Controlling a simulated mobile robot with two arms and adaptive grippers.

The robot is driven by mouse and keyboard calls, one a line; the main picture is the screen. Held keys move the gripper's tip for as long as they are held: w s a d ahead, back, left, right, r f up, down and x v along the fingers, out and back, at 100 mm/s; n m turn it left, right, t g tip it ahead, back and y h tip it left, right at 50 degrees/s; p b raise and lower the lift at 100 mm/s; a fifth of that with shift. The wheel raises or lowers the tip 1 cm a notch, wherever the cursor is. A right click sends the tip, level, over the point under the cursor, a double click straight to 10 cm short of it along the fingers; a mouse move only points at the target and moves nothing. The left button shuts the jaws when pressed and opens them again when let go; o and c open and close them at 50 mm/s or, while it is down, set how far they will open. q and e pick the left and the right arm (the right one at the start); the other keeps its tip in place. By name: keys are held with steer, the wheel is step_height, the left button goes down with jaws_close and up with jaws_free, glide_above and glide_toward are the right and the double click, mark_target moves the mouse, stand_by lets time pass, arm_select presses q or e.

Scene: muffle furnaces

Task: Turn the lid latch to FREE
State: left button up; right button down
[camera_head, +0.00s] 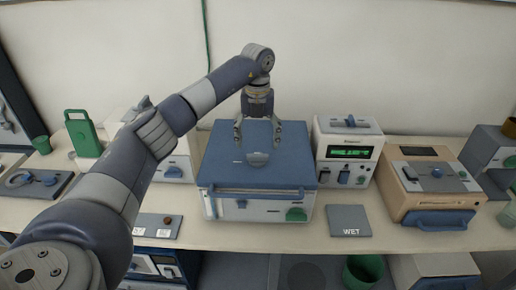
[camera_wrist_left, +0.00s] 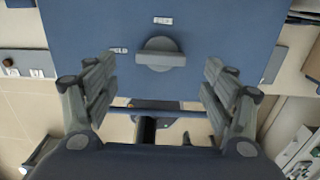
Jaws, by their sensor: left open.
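The lid latch is a grey round knob with a raised bar (camera_head: 257,159) on the blue lid (camera_head: 225,172) of the white furnace box in the middle of the bench. In the left wrist view the latch (camera_wrist_left: 160,54) has its bar lying crosswise. A FREE label (camera_wrist_left: 163,20) is above it and a HELD label (camera_wrist_left: 118,50) is to its left. My left gripper (camera_head: 258,138) points down over the lid, open and empty. In the wrist view its fingers (camera_wrist_left: 158,95) are spread wide to either side of the latch, not touching it. My right gripper is not in view.
A white unit with a green display (camera_head: 349,150) stands right of the box, and a tan unit (camera_head: 430,185) stands farther right. A grey WET plate (camera_head: 348,221) lies in front. A green canister (camera_head: 83,133) stands at the left. The wall is close behind.

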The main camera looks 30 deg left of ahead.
mark_target(258, 155)
arm_select(q)
steer(key=shift+f+p, duration=0.55)
steer(key=shift+f, duration=2)
steer(key=c, duration=1)
